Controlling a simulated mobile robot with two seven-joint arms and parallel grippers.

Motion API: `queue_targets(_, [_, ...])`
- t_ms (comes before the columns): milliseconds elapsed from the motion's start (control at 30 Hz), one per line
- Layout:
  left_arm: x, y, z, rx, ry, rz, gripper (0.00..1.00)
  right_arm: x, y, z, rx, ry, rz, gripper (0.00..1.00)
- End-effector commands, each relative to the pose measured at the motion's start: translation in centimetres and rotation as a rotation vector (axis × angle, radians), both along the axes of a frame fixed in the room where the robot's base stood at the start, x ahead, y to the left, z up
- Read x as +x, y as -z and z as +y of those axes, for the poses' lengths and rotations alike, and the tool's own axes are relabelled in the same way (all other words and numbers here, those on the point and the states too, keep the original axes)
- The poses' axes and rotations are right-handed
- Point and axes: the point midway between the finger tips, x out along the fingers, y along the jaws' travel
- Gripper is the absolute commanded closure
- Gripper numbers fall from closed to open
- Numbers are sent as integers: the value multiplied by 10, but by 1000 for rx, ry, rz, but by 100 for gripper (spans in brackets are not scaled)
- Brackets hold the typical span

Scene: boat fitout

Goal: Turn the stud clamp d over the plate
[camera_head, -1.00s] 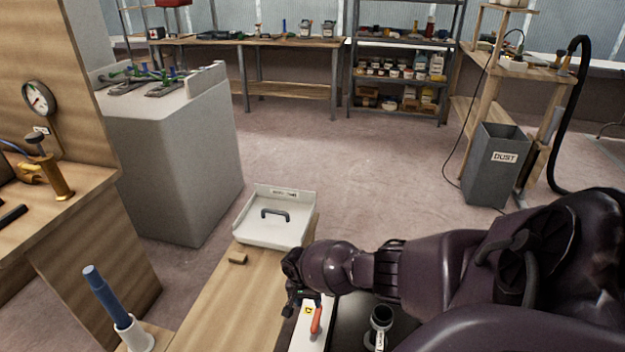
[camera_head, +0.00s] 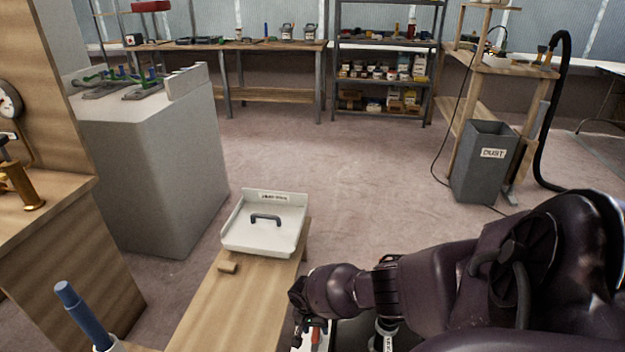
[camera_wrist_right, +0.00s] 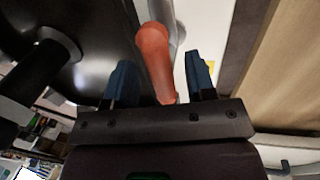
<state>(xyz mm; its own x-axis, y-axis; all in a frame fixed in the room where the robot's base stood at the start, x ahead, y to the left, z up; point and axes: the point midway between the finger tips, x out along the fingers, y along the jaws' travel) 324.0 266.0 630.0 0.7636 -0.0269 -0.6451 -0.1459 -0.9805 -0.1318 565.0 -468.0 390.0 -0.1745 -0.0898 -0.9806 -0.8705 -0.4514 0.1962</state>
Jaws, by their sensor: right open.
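An orange-red handle (camera_head: 316,338), probably of the stud clamp, shows at the bottom edge of the head view. It stands over a white surface (camera_head: 303,345), which may be the plate. In the right wrist view the same handle (camera_wrist_right: 154,58) lies between the two blue fingertips of my right gripper (camera_wrist_right: 161,80). The gripper is open, with visible gaps on both sides of the handle. A grey metal part (camera_wrist_right: 177,18) shows behind the handle. In the head view my right gripper (camera_head: 303,318) is small and partly cut off. My left gripper is not in view.
A blue-handled tool (camera_head: 82,315) stands at lower left. A grey bin (camera_head: 480,170) stands across open floor (camera_head: 340,180).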

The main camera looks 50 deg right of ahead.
Motion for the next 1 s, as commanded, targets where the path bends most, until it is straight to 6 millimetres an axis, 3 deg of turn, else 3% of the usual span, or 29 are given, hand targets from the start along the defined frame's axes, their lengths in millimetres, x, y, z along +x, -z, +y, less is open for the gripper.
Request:
queue_targets(267, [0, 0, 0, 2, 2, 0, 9, 1, 0, 0, 0, 0, -2, 50])
queue_targets(567, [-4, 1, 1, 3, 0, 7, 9, 0, 0, 0, 0, 0, -1, 96])
queue_targets(1000, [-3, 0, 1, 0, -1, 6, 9, -2, 0, -1, 0, -99, 1, 97])
